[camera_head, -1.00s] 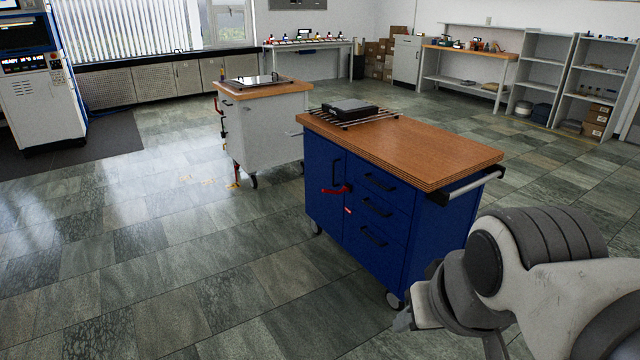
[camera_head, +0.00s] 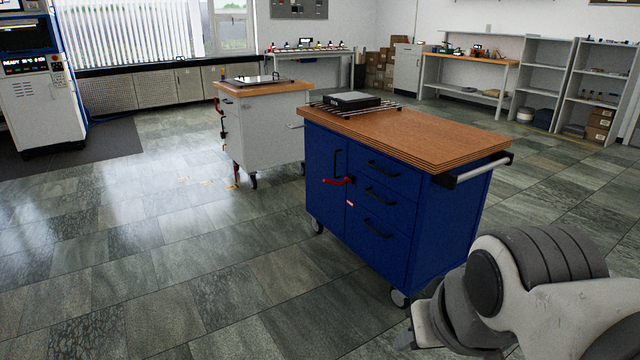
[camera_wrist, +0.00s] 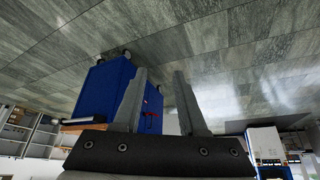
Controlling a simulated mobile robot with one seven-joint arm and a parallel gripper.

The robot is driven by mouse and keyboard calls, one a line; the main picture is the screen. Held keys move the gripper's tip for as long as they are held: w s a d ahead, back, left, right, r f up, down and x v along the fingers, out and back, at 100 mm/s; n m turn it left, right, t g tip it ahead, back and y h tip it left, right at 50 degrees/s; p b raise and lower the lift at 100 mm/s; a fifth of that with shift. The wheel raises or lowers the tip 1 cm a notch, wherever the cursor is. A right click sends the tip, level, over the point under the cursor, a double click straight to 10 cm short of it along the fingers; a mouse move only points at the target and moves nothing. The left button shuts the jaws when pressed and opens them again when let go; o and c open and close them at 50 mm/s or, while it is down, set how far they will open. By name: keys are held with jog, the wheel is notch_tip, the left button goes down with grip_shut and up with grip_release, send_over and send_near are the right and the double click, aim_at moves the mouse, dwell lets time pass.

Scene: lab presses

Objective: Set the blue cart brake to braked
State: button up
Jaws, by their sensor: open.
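The blue cart (camera_head: 400,240) stands on the tiled floor right of centre in the head view, with a wooden top and a push bar at its right end. A red lever (camera_head: 338,181) with a dark knob sits on its front, between the door and the drawers, and lies about level. The wrist view is upside down and shows the blue cart (camera_wrist: 98,92) and the red lever (camera_wrist: 150,114) beyond the fingers. My gripper (camera_wrist: 158,80) is open and empty, apart from the cart. In the head view my arm is at the lower right, and the fingertips are mostly hidden.
A grey-white cart (camera_head: 265,130) with a wooden top stands behind and left of the blue one. A dark device (camera_head: 352,100) on a rack sits on the blue cart's top. A machine (camera_head: 40,85) stands far left. The floor in front and left is clear.

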jog(key=shift+r+p, duration=0.45)
jog(key=c, duration=0.4)
notch_tip(320, 180, up, 28)
jog(key=p, duration=2.8)
jog(key=shift+r, duration=0.2)
grip_shut()
jog(key=shift+f, duration=0.1)
